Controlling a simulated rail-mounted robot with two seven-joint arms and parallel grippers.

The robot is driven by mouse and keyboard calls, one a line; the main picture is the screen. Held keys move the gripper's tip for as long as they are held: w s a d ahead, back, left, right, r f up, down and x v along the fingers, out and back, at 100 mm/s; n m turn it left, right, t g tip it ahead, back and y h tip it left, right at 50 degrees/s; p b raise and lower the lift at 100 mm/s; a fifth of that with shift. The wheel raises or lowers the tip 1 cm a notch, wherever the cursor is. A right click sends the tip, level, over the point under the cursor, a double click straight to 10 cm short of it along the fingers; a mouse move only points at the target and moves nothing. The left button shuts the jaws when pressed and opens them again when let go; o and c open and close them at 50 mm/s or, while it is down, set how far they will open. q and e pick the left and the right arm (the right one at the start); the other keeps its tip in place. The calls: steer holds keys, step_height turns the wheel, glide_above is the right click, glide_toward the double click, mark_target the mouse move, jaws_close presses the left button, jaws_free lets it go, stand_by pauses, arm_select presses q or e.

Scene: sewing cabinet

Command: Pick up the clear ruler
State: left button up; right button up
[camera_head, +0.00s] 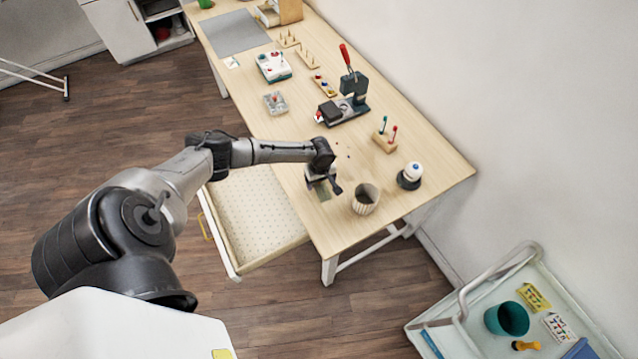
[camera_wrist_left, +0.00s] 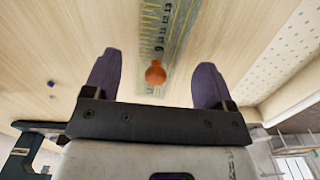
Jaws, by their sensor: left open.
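The clear ruler (camera_wrist_left: 168,30) lies flat on the wooden table in the left wrist view, with yellow-green markings and dark numbers. An orange-brown knob (camera_wrist_left: 155,73) shows at its near part. My left gripper (camera_wrist_left: 157,82) is open and empty, with its two dark purple fingers apart on either side of the knob. In the head view my left gripper (camera_head: 325,183) is over the table's near end, and a greenish part of the ruler (camera_head: 321,190) shows beneath it. The rest of the ruler is hidden there by the gripper. My right gripper is not in view.
A striped cup (camera_head: 365,199) stands just right of the gripper, with a white-topped dark round object (camera_head: 410,175) beyond it. An open drawer (camera_head: 236,257) with a dotted lining sticks out below the table's edge. A black press (camera_head: 345,104) stands farther back.

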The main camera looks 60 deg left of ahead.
arm_select(q)
steer(key=shift+f, duration=0.75)
steer(key=c, duration=1)
